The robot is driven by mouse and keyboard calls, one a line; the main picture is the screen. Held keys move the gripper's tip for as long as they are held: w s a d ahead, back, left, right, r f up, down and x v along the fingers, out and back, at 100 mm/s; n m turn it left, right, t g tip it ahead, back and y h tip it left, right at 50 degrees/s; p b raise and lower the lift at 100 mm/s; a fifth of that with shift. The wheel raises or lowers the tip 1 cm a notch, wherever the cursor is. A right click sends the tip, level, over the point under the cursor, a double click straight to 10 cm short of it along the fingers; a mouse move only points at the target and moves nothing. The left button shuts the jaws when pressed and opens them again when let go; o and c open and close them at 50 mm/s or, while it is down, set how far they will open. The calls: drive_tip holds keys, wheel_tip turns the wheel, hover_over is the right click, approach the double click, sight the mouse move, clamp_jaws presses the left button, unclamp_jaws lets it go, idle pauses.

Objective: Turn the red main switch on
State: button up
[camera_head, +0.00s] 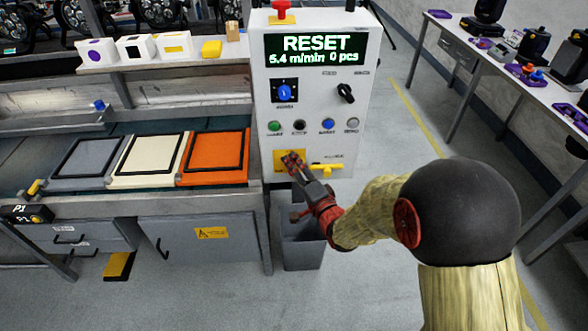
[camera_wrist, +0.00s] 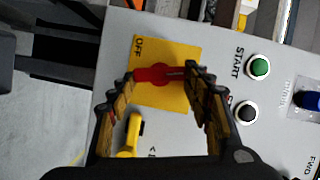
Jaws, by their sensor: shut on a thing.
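The red main switch (camera_wrist: 157,76) sits on a yellow plate (camera_wrist: 176,100) low on the grey control box. In the wrist view its handle lies roughly crosswise, and the word OFF shows at the plate's upper left corner. My gripper (camera_wrist: 161,73) is shut on the red switch, one finger at each end of the handle. In the head view my gripper (camera_head: 292,160) is at the yellow plate (camera_head: 281,161) and hides most of the switch.
A yellow lever (camera_head: 327,168) sticks out close beside the plate. A row of buttons, with a green one (camera_head: 275,127), lies just above. A grey bin (camera_head: 302,250) stands below. A belt with framed panels (camera_head: 214,150) is at left.

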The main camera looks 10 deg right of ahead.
drive_tip(key=shift+f+m+t+y, duration=0.3)
drive_tip(key=shift+m+t, duration=0.1)
drive_tip(key=shift+m, duration=0.7)
drive_tip(key=o, duration=1.2)
drive_tip(key=shift+r, duration=0.1)
drive_tip(key=shift+c, duration=0.2)
drive_tip(key=v, duration=1.2)
